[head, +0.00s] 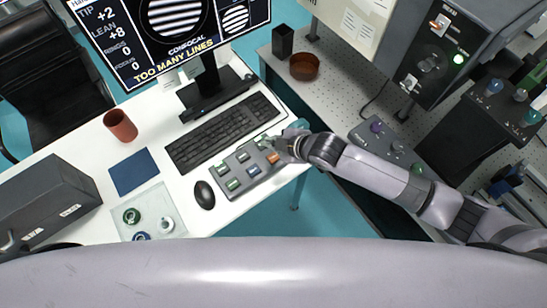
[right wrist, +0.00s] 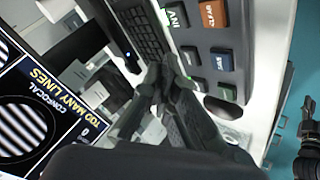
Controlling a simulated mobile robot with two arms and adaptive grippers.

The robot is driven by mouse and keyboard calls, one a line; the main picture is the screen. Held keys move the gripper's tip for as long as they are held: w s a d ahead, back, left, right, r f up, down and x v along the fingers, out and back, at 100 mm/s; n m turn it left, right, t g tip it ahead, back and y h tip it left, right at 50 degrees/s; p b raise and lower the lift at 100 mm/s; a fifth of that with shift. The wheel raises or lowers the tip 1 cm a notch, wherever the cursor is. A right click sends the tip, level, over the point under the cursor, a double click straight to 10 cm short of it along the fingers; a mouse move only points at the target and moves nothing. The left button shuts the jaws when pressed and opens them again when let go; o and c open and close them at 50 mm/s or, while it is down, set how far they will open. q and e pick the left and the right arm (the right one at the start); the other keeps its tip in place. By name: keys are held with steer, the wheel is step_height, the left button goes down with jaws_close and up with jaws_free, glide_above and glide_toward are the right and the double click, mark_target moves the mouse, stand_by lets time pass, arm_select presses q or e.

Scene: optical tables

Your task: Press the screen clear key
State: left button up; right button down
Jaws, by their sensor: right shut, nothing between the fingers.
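A grey keypad (head: 238,178) with coloured keys lies on the white desk, right of the mouse. Its orange key (head: 272,158) is at the right end; in the right wrist view, this orange key (right wrist: 213,14) carries a label that reads CLEAR. A green key (right wrist: 177,15) and a blue key labelled SAVE (right wrist: 221,58) are beside it. My right gripper (head: 274,144) is over the far right end of the keypad, close to the orange key. Its closed, empty fingers (right wrist: 168,72) show in the right wrist view; contact with a key cannot be told. My left gripper is out of view.
A monitor (head: 170,38) reads TOO MANY LINES. A black keyboard (head: 222,132) lies behind the keypad, a mouse (head: 204,195) to its left. A brown cup (head: 120,125) and blue mat (head: 134,172) are farther left. A perforated table (head: 335,75) stands at the right.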

steer(key=b, duration=0.4)
glide_above(272, 159)
step_height(272, 159, down, 5)
steer(key=shift+r, duration=0.1)
steer(key=shift+f+b, duration=0.35)
steer(key=shift+f, duration=0.55)
steer(key=shift+f, duration=0.15)
steer(key=shift+f, duration=0.3)
steer(key=shift+f, duration=0.45)
stand_by(0.7)
steer(key=shift+r, duration=0.1)
steer(key=shift+r+p, duration=0.65)
steer(key=shift+r, duration=0.1)
